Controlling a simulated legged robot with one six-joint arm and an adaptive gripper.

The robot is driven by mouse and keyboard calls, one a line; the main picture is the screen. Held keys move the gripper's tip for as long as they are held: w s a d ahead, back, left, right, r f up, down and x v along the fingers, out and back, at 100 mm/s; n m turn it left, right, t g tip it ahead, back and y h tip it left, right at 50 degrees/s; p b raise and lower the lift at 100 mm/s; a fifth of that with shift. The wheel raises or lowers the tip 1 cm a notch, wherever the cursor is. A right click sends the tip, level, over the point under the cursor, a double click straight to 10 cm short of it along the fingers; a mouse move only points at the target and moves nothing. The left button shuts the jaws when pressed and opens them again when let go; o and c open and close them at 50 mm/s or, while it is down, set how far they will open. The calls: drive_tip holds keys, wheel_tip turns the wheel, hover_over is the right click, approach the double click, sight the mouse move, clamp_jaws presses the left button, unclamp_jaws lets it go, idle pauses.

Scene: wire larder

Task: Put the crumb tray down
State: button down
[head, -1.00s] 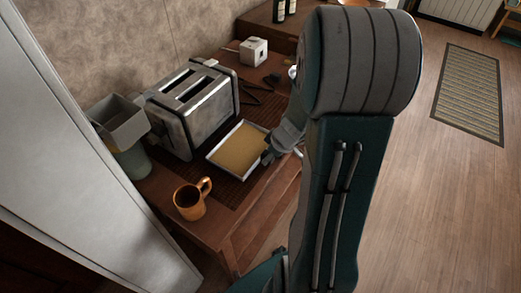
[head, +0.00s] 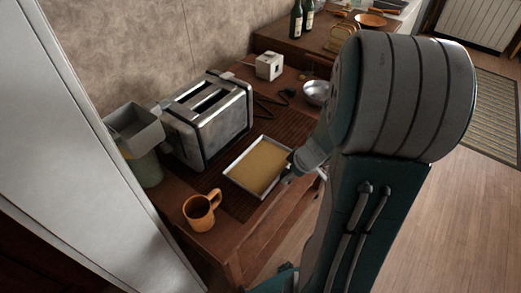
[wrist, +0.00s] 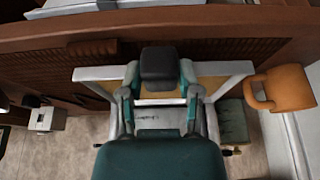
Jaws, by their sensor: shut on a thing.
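The crumb tray (head: 257,167) is a shallow, pale-metal tray with a tan, crumb-coloured floor. In the head view it is level, over the dark slatted mat (head: 290,127) in front of the toaster (head: 207,118). I cannot tell whether it touches the mat or hangs just above it. My gripper (head: 287,172) is shut on the tray's near right edge. In the wrist view the tray's rim (wrist: 226,70) shows on both sides of my gripper (wrist: 160,92), whose fingers hide its middle.
An orange mug (head: 201,211) stands near the tray's front left. A grey bin (head: 135,130) is left of the toaster. A white cube-shaped thing (head: 269,66) and a metal bowl (head: 316,92) stand farther back. Dark cords lie behind the mat.

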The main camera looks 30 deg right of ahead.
drive_tip(key=s+a+r, duration=0.7)
drive_tip(key=r, duration=0.3)
approach(273, 169)
drive_tip(key=s+a, duration=0.1)
drive_tip(key=a, duration=0.3)
drive_tip(key=w+f, duration=0.1)
drive_tip(key=f, duration=0.1)
drive_tip(key=w+d+f, duration=0.1)
drive_tip(key=w+f, duration=0.1)
drive_tip(key=w+d+f, duration=0.1)
drive_tip(key=f, duration=0.1)
drive_tip(key=shift+w+d, duration=0.2)
drive_tip(key=shift+w, duration=0.15)
drive_tip(key=shift+w+f, duration=0.1)
drive_tip(key=shift+f, duration=1.5)
drive_tip(key=shift+c, duration=1.5)
unclamp_jaws()
drive_tip(key=shift+f, duration=0.1)
